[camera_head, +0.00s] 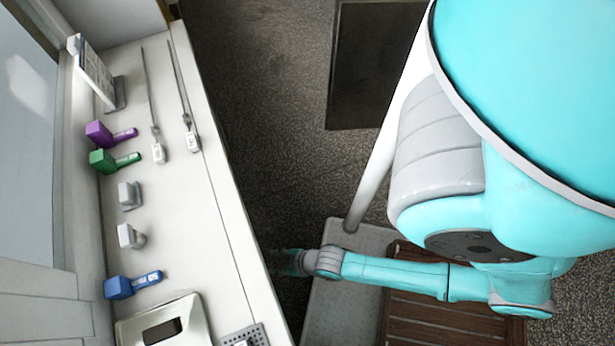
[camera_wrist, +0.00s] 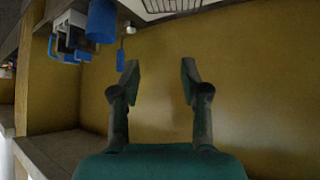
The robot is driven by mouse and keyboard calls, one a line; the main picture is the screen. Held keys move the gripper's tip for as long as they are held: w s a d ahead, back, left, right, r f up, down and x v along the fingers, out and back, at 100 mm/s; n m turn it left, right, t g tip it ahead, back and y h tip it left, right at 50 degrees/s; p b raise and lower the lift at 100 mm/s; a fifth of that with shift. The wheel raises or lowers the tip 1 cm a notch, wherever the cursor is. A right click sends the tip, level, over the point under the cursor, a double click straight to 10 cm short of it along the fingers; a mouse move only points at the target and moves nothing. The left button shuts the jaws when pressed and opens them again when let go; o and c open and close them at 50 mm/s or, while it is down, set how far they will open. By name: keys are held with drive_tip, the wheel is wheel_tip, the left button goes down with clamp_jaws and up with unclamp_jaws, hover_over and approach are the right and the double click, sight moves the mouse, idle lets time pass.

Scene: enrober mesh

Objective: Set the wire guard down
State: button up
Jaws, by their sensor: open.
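My gripper (camera_wrist: 160,78) is open in the wrist view, with its two dark fingers well apart. Nothing is held between them; only a plain yellowish panel shows behind. I cannot identify the wire guard for certain. A white piece with dark slats (camera_wrist: 165,8) is cut off by the top edge of the wrist view, beyond the fingertips and apart from them; I cannot tell if it is the guard.
A slatted brown platform (camera_head: 450,318) lies under my arm. Blue parts (camera_wrist: 101,20) hang upper left in the wrist view.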

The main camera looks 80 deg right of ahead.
drive_tip(key=s+r+t, duration=0.3)
drive_tip(key=s+r, duration=0.2)
drive_tip(key=r, duration=1.1)
drive_tip(key=s+r+m+t, duration=0.1)
drive_tip(key=s+r, duration=0.4)
drive_tip(key=r, duration=1.1)
drive_tip(key=shift+s+d+r+t, duration=0.2)
drive_tip(key=shift+d+r+t, duration=0.1)
drive_tip(key=shift+t, duration=0.6)
